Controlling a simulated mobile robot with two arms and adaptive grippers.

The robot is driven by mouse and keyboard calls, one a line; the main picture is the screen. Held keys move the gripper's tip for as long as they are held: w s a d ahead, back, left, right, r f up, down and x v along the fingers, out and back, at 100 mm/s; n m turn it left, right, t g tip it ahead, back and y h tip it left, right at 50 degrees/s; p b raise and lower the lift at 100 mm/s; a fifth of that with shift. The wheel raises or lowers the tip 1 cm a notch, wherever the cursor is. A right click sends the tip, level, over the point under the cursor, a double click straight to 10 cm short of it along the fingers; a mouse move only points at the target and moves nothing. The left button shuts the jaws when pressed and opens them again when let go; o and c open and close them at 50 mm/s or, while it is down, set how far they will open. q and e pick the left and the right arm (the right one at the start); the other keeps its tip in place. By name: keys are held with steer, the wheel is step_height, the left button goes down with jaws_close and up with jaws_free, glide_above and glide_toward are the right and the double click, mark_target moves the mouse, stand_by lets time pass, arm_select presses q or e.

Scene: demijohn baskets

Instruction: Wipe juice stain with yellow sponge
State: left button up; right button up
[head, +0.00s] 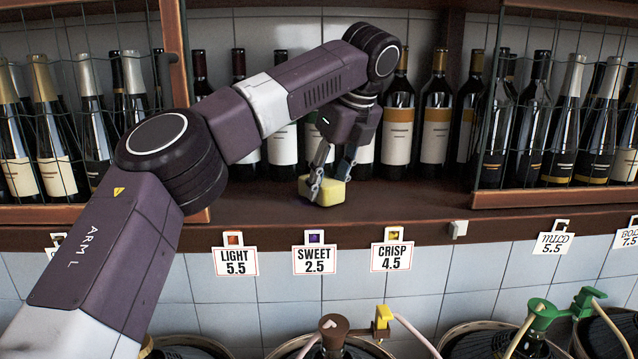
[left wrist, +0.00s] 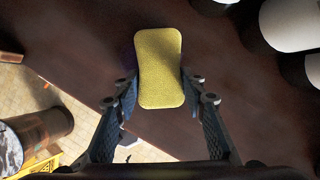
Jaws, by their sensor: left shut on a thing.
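The yellow sponge (head: 323,193) is on or just above the dark wooden shelf (head: 255,203), near its front edge in the head view. My left gripper (head: 328,182) points down and is shut on the sponge. In the left wrist view the sponge (left wrist: 158,68) sits between the two fingers of the left gripper (left wrist: 160,88), over the brown shelf board (left wrist: 245,110). I cannot make out a juice stain; the surface under the sponge is hidden and the board around it is dark. My right gripper is not in view.
Wine bottles (head: 397,125) stand in a row behind the sponge. Wire-fronted doors (head: 515,110) flank the opening. Price tags (head: 314,259) hang along the shelf edge. Below are basketed demijohns with a brown stopper (head: 334,327) and a green tap (head: 545,315). The shelf right of the sponge is clear.

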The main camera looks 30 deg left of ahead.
mark_target(345, 183)
arm_select(q)
steer(key=shift+w+d, duration=0.45)
steer(key=shift+d, duration=0.3)
steer(key=shift+w+d, duration=0.4)
steer(key=shift+d, duration=0.3)
steer(key=shift+s+a+f+b, duration=0.1)
steer(key=shift+s+a+b, duration=0.35)
steer(key=shift+a, duration=0.45)
steer(key=shift+s+a+p, duration=0.25)
steer(key=shift+a+p, duration=0.05)
steer(key=shift+a, duration=0.05)
steer(key=shift+s+a, duration=0.65)
steer(key=shift+a, duration=0.4)
steer(key=shift+s+a, duration=0.65)
steer(key=shift+a, duration=0.35)
steer(key=shift+s+a, duration=0.65)
steer(key=shift+a, duration=0.65)
steer(key=shift+w+d, duration=0.95)
steer(key=shift+d, duration=0.55)
steer(key=shift+w+d, duration=0.9)
steer(key=shift+d, duration=0.55)
steer(key=shift+w+d, duration=0.95)
steer(key=shift+d, duration=0.55)
steer(key=shift+s+a, duration=0.9)
steer(key=shift+a, duration=0.6)
steer(key=shift+s+a, duration=0.95)
steer(key=shift+a, duration=0.55)
steer(key=shift+s+a, duration=0.9)
steer(key=shift+a, duration=0.6)
steer(key=shift+d, duration=0.1)
